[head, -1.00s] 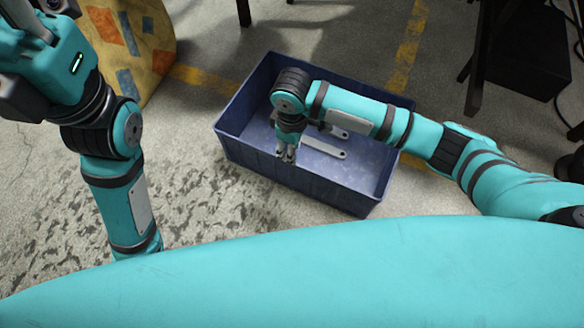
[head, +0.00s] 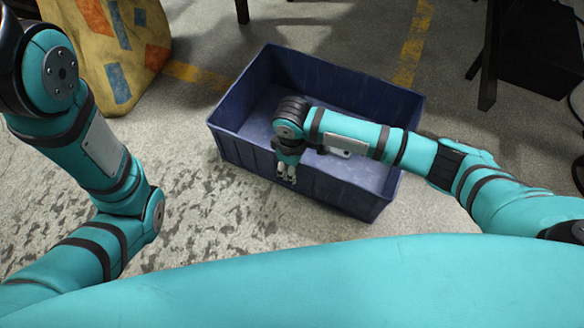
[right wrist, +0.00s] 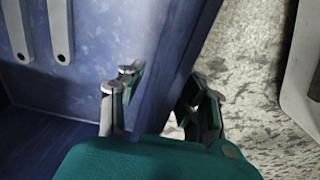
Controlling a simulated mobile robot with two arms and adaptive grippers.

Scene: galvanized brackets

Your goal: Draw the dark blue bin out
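The dark blue bin (head: 235,147) stands on the floor in the middle of the head view, its rim tilted across the picture. My right gripper (head: 287,178) is at its near long wall. In the right wrist view the open fingers (right wrist: 160,98) straddle that wall (right wrist: 178,62), one inside the bin and one outside. I see no clear grip on the wall. In the head view my right forearm hides part of the inside. My left arm is at the left, its gripper out of the frame.
Grey metal brackets (right wrist: 60,32) lie in the bin. A patterned yellow object (head: 120,50) stands at the back left. Dark legs (head: 488,75) and a black box (head: 545,50) are at the right. The floor left of the bin is clear.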

